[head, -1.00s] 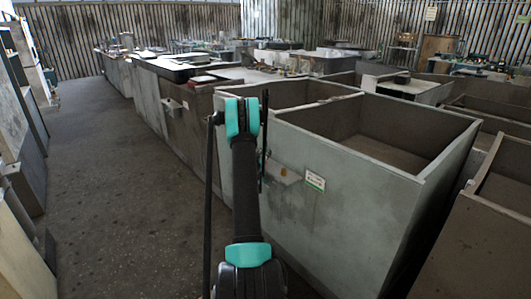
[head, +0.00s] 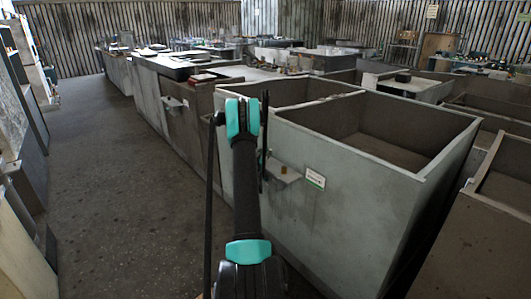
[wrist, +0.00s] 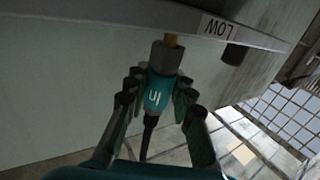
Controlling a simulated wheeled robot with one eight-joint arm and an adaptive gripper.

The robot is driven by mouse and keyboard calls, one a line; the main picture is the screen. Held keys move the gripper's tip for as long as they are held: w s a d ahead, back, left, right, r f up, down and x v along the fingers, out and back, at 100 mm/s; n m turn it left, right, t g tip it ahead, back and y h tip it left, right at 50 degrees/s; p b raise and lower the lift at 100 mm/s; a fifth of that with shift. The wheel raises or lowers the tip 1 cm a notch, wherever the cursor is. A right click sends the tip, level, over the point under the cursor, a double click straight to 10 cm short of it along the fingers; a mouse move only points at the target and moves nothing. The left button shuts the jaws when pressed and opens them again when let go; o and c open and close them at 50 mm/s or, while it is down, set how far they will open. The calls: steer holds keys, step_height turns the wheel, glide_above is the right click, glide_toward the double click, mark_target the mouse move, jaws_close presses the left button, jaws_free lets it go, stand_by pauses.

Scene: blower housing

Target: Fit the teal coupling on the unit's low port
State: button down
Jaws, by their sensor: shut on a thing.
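In the wrist view, my gripper (wrist: 155,97) is shut on the teal coupling (wrist: 157,92), which has white marks, a grey hex end (wrist: 166,58) and a dark hose at its back. The grey end meets a brass stub (wrist: 171,40) under the edge of the unit's ledge (wrist: 110,14). I cannot tell whether it is seated on the stub or only lined up. An upside-down LOW label (wrist: 217,27) is on the ledge edge, right of the stub. A dark fitting (wrist: 235,53) hangs below the label. In the head view, my arm hides the gripper and coupling.
In the head view, a small ledge (head: 286,176) juts from the front wall of a large grey open bin (head: 370,205). More bins and benches stand beyond and at right. The floor aisle (head: 105,190) at left is clear.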

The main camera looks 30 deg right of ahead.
steer(key=shift+f, duration=0.75)
steer(key=c, duration=1.2)
jaws_free()
steer(key=shift+r, duration=0.1)
step_height(320, 180, up, 10)
steer(key=shift+f, duration=0.1)
